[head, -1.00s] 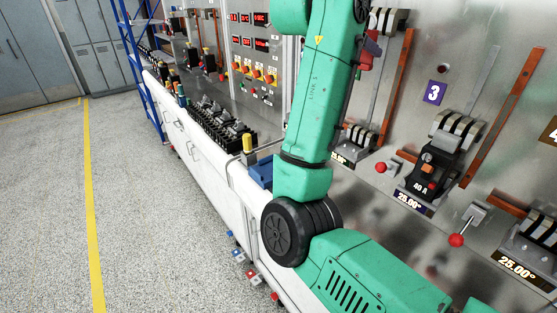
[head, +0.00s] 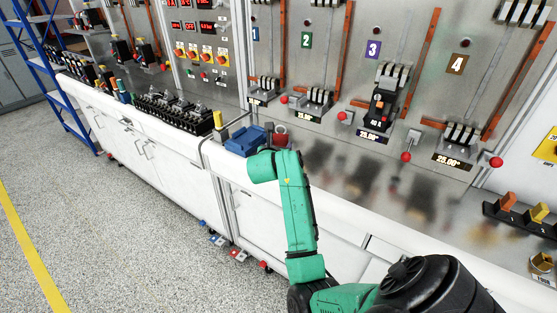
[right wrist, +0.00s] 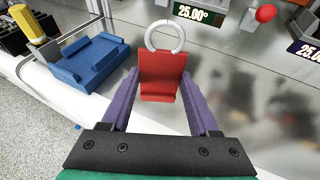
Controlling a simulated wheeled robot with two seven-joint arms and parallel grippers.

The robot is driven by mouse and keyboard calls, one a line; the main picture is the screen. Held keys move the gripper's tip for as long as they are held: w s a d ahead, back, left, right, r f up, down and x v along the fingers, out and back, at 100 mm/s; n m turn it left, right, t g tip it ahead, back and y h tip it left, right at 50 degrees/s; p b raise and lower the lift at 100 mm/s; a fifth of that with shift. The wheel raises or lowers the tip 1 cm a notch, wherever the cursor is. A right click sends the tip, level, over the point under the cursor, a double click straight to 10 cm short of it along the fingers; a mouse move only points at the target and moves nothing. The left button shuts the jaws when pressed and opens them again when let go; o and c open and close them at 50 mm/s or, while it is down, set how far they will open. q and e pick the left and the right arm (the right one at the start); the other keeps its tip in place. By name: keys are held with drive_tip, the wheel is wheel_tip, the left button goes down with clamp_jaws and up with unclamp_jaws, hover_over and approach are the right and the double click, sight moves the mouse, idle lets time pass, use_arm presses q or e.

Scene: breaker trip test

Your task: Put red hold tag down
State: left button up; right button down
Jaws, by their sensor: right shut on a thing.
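The red hold tag (right wrist: 161,72) with its pale ring (right wrist: 165,37) is between the purple fingers of my right gripper (right wrist: 159,88) in the right wrist view. The gripper is shut on it. In the head view the red tag (head: 281,141) shows beyond the end of my green right arm, low over the bench and just right of the blue holder. I cannot tell whether the tag touches the bench top. The fingers are mostly hidden behind the arm in the head view. My left gripper is not in view.
The blue holder (head: 245,140) and a yellow-topped post (head: 218,119) stand left of the tag. Numbered breaker bays with red-knobbed levers (head: 406,157) line the panel behind. The metal bench top to the right of the tag (right wrist: 225,100) is largely clear.

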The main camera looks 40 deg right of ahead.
drive_tip(key=f, duration=0.6)
drive_tip(key=shift+a+f+p, duration=0.15)
drive_tip(key=shift+a+p, duration=0.05)
drive_tip(key=shift+p, duration=0.1)
drive_tip(key=shift+d+f, duration=0.1)
drive_tip(key=shift+f, duration=0.25)
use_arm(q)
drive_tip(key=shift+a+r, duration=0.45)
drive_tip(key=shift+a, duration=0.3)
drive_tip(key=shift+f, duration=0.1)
use_arm(e)
drive_tip(key=c, duration=0.5)
unclamp_jaws()
drive_tip(key=shift+f, duration=0.1)
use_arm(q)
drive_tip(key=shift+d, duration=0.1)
use_arm(e)
drive_tip(key=o, duration=0.4)
drive_tip(key=shift+c, duration=0.2)
